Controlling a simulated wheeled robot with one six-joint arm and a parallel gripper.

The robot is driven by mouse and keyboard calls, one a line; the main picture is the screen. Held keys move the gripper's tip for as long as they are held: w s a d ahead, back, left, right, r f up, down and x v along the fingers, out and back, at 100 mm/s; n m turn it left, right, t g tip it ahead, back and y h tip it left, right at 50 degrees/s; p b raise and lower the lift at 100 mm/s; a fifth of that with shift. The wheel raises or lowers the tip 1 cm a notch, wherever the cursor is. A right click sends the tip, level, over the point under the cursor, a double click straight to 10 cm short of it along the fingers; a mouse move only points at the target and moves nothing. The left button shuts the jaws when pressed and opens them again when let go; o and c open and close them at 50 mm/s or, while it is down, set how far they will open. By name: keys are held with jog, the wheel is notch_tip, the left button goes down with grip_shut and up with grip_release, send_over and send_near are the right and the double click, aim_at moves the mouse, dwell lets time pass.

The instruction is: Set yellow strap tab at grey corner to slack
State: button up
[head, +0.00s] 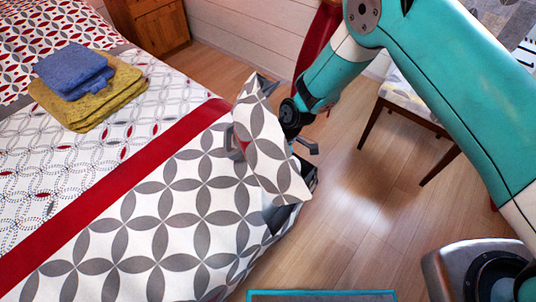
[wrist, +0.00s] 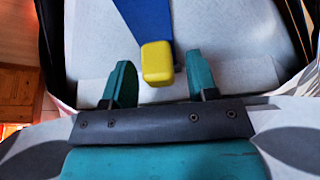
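The yellow strap tab (wrist: 157,63) is a rounded block at the end of a blue strap (wrist: 142,18), lying over a pale surface (wrist: 235,45) in the wrist view. My gripper (wrist: 160,66) is open, with one teal finger on each side of the tab. The left finger looks close to the tab, and a gap shows on the right. I cannot tell whether either finger touches it. In the head view my gripper is at the bed corner, mostly hidden behind a raised flap of patterned cover (head: 262,150). The tab and strap are hidden there.
The bed cover (head: 150,225) has a red band (head: 110,190). A blue towel (head: 72,68) lies on a mustard towel (head: 95,103). A chair (head: 405,100) stands right.

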jog(key=s+p+v, duration=0.1)
jog(key=v, duration=1.6)
jog(key=shift+w+r+p, duration=0.25)
jog(key=shift+w+p, duration=0.05)
jog(key=shift+w, duration=0.15)
